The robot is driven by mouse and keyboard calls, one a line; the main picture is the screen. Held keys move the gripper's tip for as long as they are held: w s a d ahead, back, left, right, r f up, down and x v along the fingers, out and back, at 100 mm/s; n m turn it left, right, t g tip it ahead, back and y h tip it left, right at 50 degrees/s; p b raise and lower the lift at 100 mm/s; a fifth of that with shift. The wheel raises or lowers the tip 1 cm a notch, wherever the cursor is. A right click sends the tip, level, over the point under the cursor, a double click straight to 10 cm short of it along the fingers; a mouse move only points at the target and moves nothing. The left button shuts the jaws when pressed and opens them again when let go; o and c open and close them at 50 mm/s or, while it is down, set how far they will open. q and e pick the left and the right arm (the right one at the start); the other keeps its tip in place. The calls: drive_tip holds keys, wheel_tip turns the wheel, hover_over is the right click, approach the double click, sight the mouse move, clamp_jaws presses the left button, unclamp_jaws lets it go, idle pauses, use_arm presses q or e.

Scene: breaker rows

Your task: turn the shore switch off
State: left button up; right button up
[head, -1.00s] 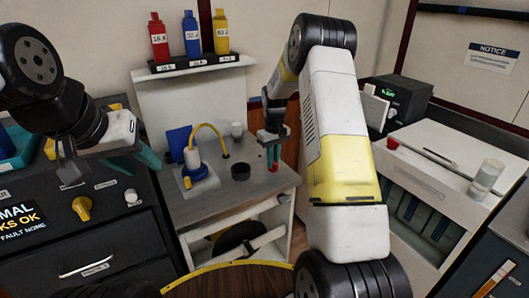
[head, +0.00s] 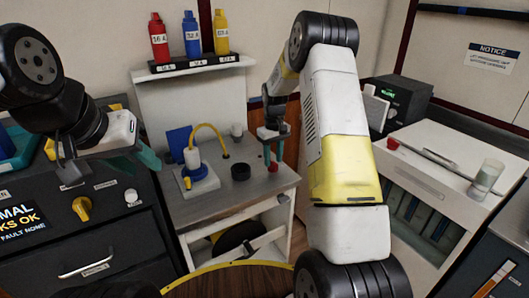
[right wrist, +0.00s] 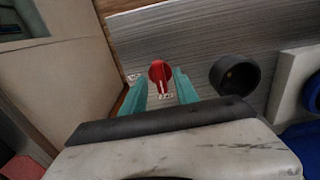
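A red rotary knob (right wrist: 161,75), which seems to be the shore switch, sits on the grey counter top with a small white label beside it, too small to read. In the head view the knob (head: 274,167) is mostly hidden behind the fingers. My right gripper (right wrist: 162,94) points down at it, with its two teal fingers apart, one on either side, and gaps showing between them and the knob. In the head view my right gripper (head: 273,158) is above the counter's right end. My left gripper (head: 108,168) is open and empty in front of the dark panel at left.
The counter (head: 215,202) also carries a black round cup (head: 240,172) and a blue-and-white fitting (head: 197,174) with a yellow hose. Red, blue and yellow bottles stand on a shelf (head: 200,67) behind. A yellow knob (head: 82,207) is on the left panel.

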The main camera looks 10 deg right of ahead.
wheel_tip(320, 180, up, 7)
drive_tip(key=shift+f, duration=0.1)
idle(0.3)
wheel_tip(320, 180, up, 8)
drive_tip(key=t, duration=0.1)
hover_over(273, 161)
drive_tip(key=s, duration=0.4)
drive_tip(key=s+a+r+m+t+y, duration=0.1)
drive_tip(key=s+a+r+m+t, duration=0.1)
drive_tip(key=s+r, duration=0.65)
drive_tip(key=s+a+r+t, duration=0.1)
drive_tip(key=s, duration=0.9)
drive_tip(key=s+a+r+m+t+y, duration=0.1)
drive_tip(key=s+t, duration=0.1)
drive_tip(key=s, duration=0.9)
drive_tip(key=shift+s+a+m, duration=0.25)
drive_tip(key=shift+s+m, duration=0.05)
drive_tip(key=shift+r, duration=0.15)
